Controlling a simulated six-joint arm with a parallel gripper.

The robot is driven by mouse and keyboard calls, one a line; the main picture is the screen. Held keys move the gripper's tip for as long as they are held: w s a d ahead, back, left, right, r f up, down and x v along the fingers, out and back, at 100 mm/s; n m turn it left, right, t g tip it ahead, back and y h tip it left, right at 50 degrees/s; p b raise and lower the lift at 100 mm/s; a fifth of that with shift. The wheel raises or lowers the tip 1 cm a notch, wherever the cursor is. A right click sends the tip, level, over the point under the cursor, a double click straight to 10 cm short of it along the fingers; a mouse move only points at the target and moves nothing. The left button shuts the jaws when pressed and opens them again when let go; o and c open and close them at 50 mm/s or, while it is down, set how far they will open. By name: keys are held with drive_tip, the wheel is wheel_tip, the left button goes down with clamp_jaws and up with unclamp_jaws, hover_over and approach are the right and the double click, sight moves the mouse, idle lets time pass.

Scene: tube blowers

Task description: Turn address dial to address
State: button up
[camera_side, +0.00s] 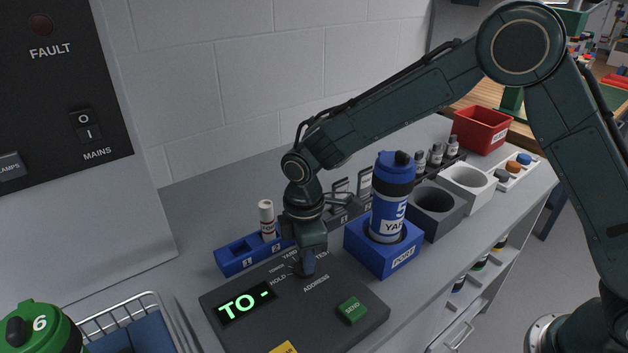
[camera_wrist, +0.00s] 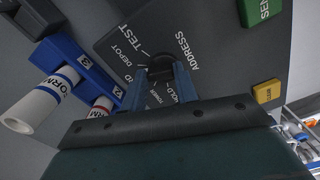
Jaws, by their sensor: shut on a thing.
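The address dial (camera_wrist: 165,67) is a black knob on the dark console (camera_side: 232,335), ringed by white words including TEST, DEPOT, HOLD, TOWER and ADDRESS. My gripper (camera_side: 307,266) points down onto it. In the wrist view its two blue-grey fingers (camera_wrist: 161,82) are shut on the dial, one on each side. The fingers hide most of the dial in the side view. I cannot tell which word its pointer faces. The console's display (camera_side: 244,302) reads "TO -" in green.
A green SEND button (camera_side: 351,310) and a yellow button (camera_side: 284,348) sit on the console. Behind is a blue rack (camera_side: 234,260) with white tubes. A blue PORT block (camera_side: 384,258) holds a blue canister (camera_side: 391,200) close to my gripper's right.

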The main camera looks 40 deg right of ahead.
drive_tip(key=shift+r+m, duration=0.1)
drive_tip(key=shift+m, duration=1.4)
drive_tip(key=o, duration=1)
drive_tip(key=shift+c, duration=0.2)
drive_tip(key=shift+r, duration=0.1)
wheel_tip(320, 180, up, 14)
drive_tip(key=shift+f, duration=0.2)
drive_tip(key=shift+s+d+r, duration=0.1)
drive_tip(key=shift+d, duration=0.05)
